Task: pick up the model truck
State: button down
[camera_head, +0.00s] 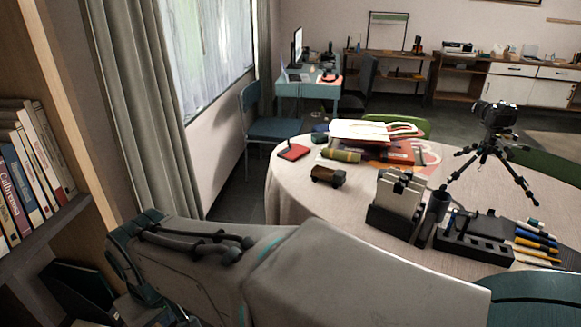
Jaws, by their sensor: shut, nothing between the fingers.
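The model truck (328,176) is a small brown and dark toy vehicle. It stands upright on the near left part of the round table with a pale cloth (300,197). Nothing touches it, and its side shows clearly. My gripper is not in view. My grey arm crosses the bottom of the picture, in front of the table's near edge, and hides part of that edge.
Behind the truck lie a green-yellow roll (341,155), red item (294,152) and papers (360,131).

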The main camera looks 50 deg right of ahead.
aim_at(336, 178)
jog(key=z, duration=1.15)
jog(key=i, duration=2.1)
jog(key=z, duration=2.6)
